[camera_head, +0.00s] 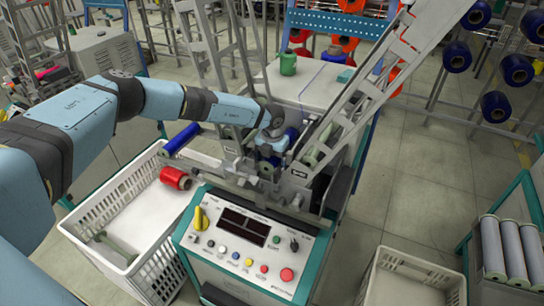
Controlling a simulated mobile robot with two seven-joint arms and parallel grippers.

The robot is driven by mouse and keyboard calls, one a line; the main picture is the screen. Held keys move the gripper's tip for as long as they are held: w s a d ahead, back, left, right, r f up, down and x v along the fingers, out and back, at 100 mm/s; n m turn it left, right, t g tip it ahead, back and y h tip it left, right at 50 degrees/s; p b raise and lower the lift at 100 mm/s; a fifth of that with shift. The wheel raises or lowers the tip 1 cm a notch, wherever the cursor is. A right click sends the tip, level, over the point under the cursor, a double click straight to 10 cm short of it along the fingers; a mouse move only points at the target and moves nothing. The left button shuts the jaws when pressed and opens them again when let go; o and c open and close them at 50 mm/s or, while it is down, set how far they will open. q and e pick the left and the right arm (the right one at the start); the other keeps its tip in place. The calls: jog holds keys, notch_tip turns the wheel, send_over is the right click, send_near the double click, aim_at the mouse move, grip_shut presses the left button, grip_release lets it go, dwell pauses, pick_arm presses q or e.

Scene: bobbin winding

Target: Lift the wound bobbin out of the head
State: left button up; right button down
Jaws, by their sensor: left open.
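My left arm reaches in from the left to the winding head (262,172) of the machine. My left gripper (277,150) is over the head, open, with its fingers small and partly lost among the metal parts. A dark blue wound bobbin (293,134) shows just behind and right of the gripper, mostly hidden by it. I cannot tell whether the fingers touch it. My right gripper is not in view.
The control panel (243,240) stands in front. Another white crate (412,262) is at right. A sloping frame (385,75) rises behind the head.

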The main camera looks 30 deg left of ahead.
pick_arm(q)
jog(key=shift+c, duration=0.4)
jog(key=c, duration=1.1)
jog(key=shift+o, duration=0.2)
jog(key=shift+s+r+p, duration=0.2)
jog(key=shift+s+p, duration=0.05)
jog(key=shift+p, duration=0.35)
